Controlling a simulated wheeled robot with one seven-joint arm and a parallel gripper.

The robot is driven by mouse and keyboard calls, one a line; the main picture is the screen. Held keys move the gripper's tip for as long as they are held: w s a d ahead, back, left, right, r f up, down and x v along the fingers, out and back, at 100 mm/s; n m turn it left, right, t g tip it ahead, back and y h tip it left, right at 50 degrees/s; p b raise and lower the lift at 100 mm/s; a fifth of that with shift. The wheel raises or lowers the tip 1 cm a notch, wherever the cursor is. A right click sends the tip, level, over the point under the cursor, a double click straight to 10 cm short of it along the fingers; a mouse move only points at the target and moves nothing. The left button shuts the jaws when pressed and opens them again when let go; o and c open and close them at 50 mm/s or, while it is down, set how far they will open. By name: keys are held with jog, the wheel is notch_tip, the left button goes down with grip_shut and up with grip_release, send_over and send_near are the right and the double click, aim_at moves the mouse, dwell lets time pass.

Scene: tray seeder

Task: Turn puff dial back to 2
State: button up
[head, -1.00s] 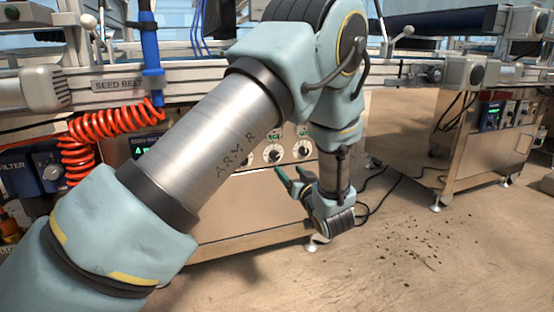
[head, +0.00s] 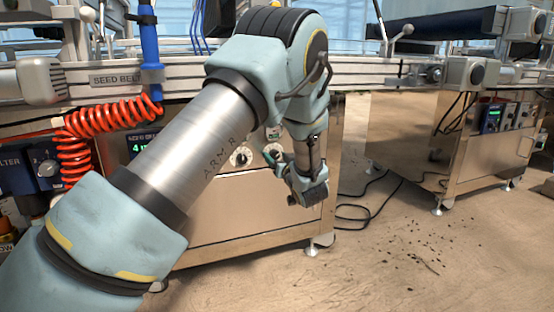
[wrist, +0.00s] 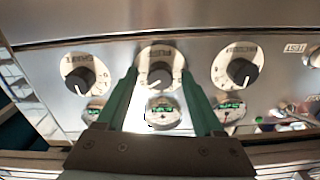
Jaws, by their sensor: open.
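The puff dial (wrist: 157,77) is the middle of three black knobs on white discs in the wrist view, where the panel appears upside down. My gripper (wrist: 157,68) is open, with one green finger on each side of the puff dial. I cannot tell whether the fingertips touch the knob or stop short of it. In the head view my gripper (head: 276,159) is at the steel cabinet's front, partly covering a dial (head: 273,151).
Neighbouring dials (wrist: 78,80) (wrist: 236,74) sit close on both sides in the wrist view. A small round gauge (wrist: 163,113) is by the puff dial. In the head view a red coiled hose (head: 75,150) hangs at left, and open floor (head: 400,250) lies at right.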

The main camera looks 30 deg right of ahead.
jog(key=shift+c, duration=0.2)
grip_shut()
jog(key=shift+n, duration=0.4)
jog(key=n, duration=0.3)
jog(key=shift+n, duration=0.3)
jog(key=n+b, duration=0.1)
jog(key=n, duration=0.3)
jog(key=shift+f+n+b, duration=0.1)
jog(key=shift+n+b, duration=0.2)
jog(key=shift+b, duration=0.05)
jog(key=n+b, duration=0.3)
jog(key=n, duration=0.2)
jog(key=shift+f, duration=0.1)
jog(key=shift+n+b, duration=1.05)
jog(key=shift+n, duration=0.85)
